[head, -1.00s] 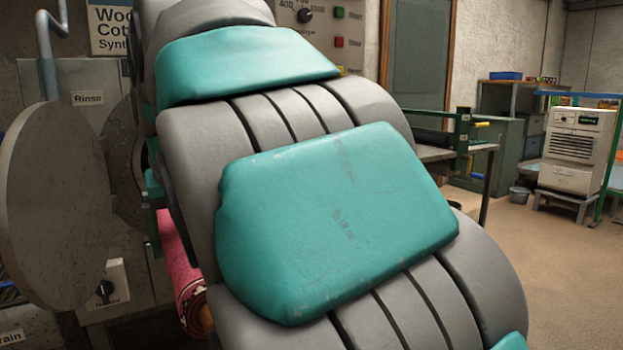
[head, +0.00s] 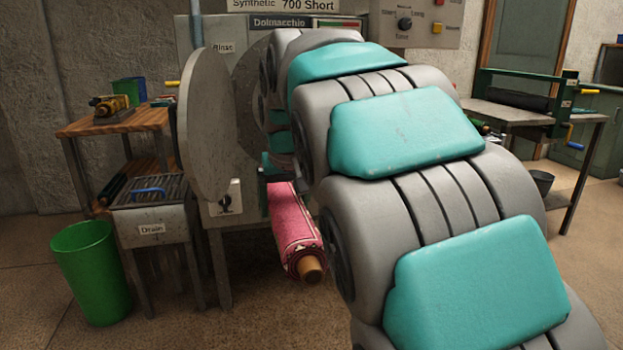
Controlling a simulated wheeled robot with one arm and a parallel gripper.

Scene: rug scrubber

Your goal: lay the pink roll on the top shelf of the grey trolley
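The pink roll (head: 292,228) is a patterned pink rug rolled around a brown core. It hangs in the air left of my arm, in front of the grey machine, with its core end tilted down toward me. My gripper (head: 267,172) shows only as a dark green part at the roll's upper end and seems shut on it. The rest of the gripper is hidden behind my arm. I cannot make out a grey trolley in this view.
The grey machine with its round door (head: 208,125) open stands behind the roll. A drain stand (head: 150,212), a green bin (head: 91,272) and a wooden shelf (head: 100,123) are on the left. A roller bench (head: 535,115) stands at the right.

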